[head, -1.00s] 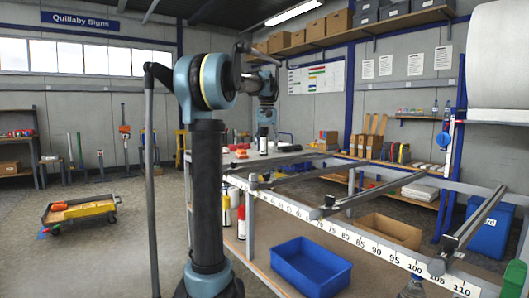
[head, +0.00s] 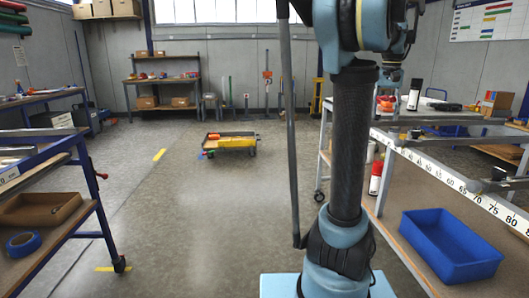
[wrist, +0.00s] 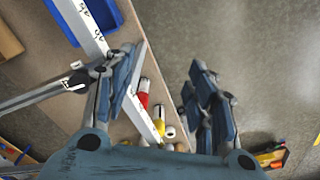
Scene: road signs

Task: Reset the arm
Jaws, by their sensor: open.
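My arm stands upright right of centre in the head view, on a light-blue base. My gripper (wrist: 164,88) shows in the wrist view with its two fingers well apart, open and with nothing between them. It points down over the edge of the workbench and the grey floor. In the head view my gripper is small and partly hidden behind my arm, so its fingers are hard to make out there.
A workbench with a numbered white ruler (head: 448,178) stands at right, with a blue bin (head: 451,246) below. A spray can (head: 414,95) stands on it. A yellow cart (head: 230,143) sits on open floor. A blue-framed rack (head: 92,222) is at left.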

